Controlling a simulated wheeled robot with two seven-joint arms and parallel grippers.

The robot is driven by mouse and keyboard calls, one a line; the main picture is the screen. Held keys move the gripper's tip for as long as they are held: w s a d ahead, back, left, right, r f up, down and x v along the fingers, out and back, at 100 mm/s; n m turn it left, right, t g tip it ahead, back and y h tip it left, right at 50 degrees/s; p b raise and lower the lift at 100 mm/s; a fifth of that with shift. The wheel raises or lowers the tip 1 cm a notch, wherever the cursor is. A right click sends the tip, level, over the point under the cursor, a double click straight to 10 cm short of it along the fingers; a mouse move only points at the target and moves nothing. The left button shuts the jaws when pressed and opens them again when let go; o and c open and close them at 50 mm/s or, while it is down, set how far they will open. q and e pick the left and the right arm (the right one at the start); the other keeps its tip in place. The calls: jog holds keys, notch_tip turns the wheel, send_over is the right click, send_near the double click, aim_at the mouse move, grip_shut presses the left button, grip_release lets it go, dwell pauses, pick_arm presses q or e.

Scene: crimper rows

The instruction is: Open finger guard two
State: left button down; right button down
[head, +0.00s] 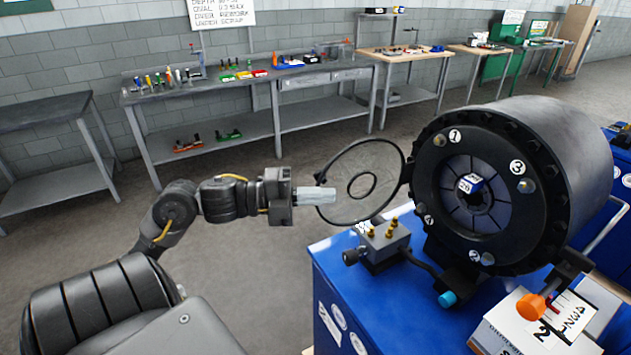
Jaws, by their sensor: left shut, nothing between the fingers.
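The finger guard (398,205) is a thin black ring with a smaller ring in its middle and a clear-looking, faint web. It stands swung out to the left of the crimper (560,135), joined near the left edge of the crimper's round face. The face (440,195) with its numbered bolts and die opening is uncovered. My left gripper (332,195) reaches in from the left with its pale fingers shut and empty. The fingertips overlap the guard's left rim in the picture; I cannot tell whether they touch it. My right gripper is not in view.
The crimper stands on a blue cabinet (325,262). A grey block with brass fittings (385,246) sits below the guard. A white box with a 2 on its card (560,325) and an orange knob (531,306) are at lower right. Workbenches (245,92) line the back wall; the floor between is clear.

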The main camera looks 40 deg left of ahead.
pick_arm(q)
jog(key=shift+w+a, duration=0.2)
jog(key=shift+a, duration=0.4)
jog(key=shift+w+a, duration=0.2)
jog(key=shift+a, duration=0.4)
jog(key=shift+f, duration=0.1)
jog(key=shift+m+g+h, duration=0.7)
jog(key=shift+g+h, duration=0.1)
jog(key=w+a+b, duration=0.1)
jog(key=a+b, duration=0.1)
jog(key=a, duration=0.1)
jog(key=w+a+b, duration=0.1)
jog(key=a+b, duration=0.1)
jog(key=shift+w+a, duration=0.1)
jog(key=shift+w, duration=0.2)
